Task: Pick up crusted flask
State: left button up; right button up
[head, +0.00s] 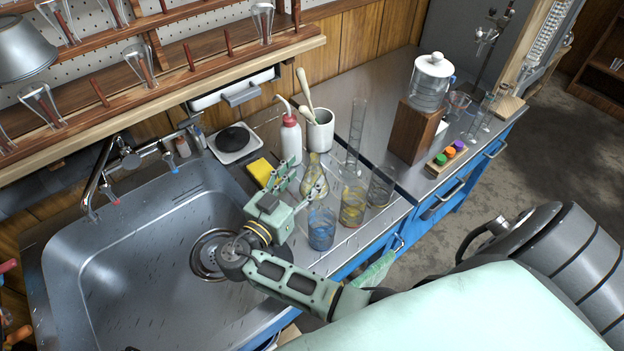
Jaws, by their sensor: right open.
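A clear conical flask (314,182) with yellowish-brown residue stands upright on the steel counter, just right of the sink. I take it for the crusted flask. My right gripper (284,178) is open, with its fingers pointing toward the back of the counter, close to the flask's left side. Its fingers partly overlap the flask in view, and I cannot tell whether they touch it. No object shows between the fingers. My left gripper is not in the head view.
A blue-stained beaker (322,232), a yellow-stained beaker (352,207) and a clear beaker (381,188) crowd the flask's right. Behind are a yellow sponge (261,171), a wash bottle (291,140), a white mug (320,131) and a tall cylinder (356,135). The sink (140,285) lies left.

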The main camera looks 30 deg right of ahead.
aim_at(313, 165)
jog(key=p+x, duration=0.2)
jog(key=x, duration=0.3)
jog(key=shift+w+d, duration=0.25)
jog(key=shift+d, duration=0.05)
jog(key=shift+w+d+f, duration=0.1)
jog(key=shift+w+d, duration=0.05)
jog(key=shift+d, duration=0.25)
jog(key=shift+a, duration=0.1)
grip_shut()
